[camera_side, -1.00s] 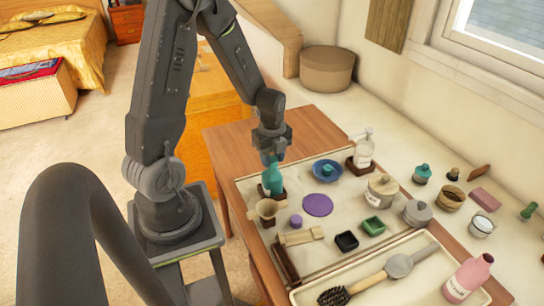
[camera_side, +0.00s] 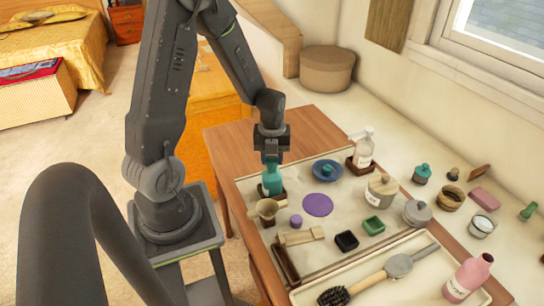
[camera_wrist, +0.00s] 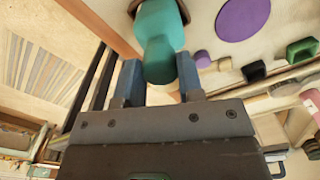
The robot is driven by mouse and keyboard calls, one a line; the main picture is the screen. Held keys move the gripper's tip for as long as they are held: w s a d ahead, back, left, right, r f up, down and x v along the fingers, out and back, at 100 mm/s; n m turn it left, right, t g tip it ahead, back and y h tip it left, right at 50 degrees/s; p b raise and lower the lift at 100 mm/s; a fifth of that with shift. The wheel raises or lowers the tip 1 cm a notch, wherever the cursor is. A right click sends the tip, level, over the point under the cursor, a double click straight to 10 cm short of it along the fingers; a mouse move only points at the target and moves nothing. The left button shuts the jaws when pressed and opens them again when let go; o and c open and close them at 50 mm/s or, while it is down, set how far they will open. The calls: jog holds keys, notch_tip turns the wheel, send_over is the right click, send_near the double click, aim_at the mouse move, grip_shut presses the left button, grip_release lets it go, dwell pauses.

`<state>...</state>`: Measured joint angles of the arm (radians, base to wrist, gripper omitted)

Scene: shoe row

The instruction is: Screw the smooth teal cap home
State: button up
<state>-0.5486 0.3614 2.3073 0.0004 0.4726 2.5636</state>
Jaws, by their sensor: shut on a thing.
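The teal bottle (camera_side: 271,184) stands upright on a dark base at the left of the mat. My gripper (camera_side: 271,158) points straight down over its top. In the wrist view the two blue fingers of my gripper (camera_wrist: 160,80) stand on either side of the smooth teal cap (camera_wrist: 159,62), shut on it. The bottle's wider teal body (camera_wrist: 163,22) shows beyond the cap. The cap is in line with the bottle. The seam between them is too small to judge.
A flat purple disc (camera_side: 317,205) lies on the mat.

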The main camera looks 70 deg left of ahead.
jog(key=shift+m, duration=0.3)
jog(key=m, duration=0.3)
jog(key=o, duration=0.7)
